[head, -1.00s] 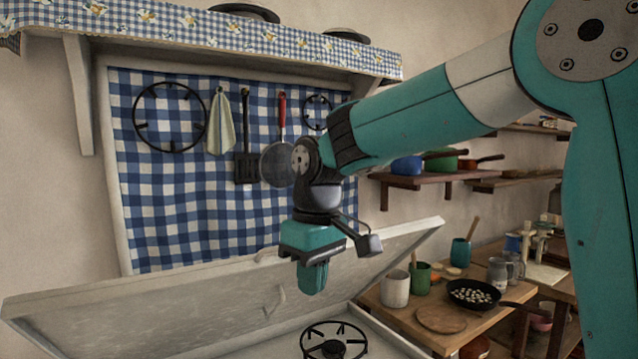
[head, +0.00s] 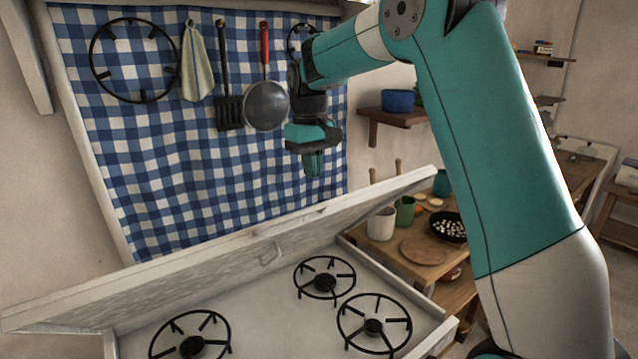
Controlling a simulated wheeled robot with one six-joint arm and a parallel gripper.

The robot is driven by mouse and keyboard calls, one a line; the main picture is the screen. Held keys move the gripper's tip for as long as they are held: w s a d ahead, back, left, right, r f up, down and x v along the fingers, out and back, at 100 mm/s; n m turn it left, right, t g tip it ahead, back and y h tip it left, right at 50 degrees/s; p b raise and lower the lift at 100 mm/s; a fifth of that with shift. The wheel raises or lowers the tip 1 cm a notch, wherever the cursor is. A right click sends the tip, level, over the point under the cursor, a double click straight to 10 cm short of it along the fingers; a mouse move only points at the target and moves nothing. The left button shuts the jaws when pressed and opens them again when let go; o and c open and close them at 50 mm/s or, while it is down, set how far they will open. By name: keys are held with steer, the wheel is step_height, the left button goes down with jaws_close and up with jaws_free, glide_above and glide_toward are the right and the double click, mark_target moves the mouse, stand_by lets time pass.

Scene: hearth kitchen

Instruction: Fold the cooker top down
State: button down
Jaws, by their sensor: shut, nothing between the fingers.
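The cooker top (head: 215,262) is a long pale lid with a worn surface. My gripper (head: 313,172) is shut and empty. It points down and appears above the lid's upper edge in the picture, in front of the checked cloth; I see no contact with the lid.
A blue checked cloth (head: 165,130) hangs behind with a pan (head: 265,106), a spatula (head: 228,112) and a towel (head: 197,65). A wooden side table at the right holds a white mug (head: 381,224), a round board (head: 423,250) and a black skillet (head: 449,227). A wall shelf (head: 398,117) carries a blue pot.

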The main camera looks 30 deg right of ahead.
steer(key=shift+s+f+p, duration=0.7)
steer(key=shift+s+f, duration=0.5)
steer(key=shift+f, duration=0.05)
steer(key=shift+s+f, duration=0.3)
steer(key=shift+f, duration=0.25)
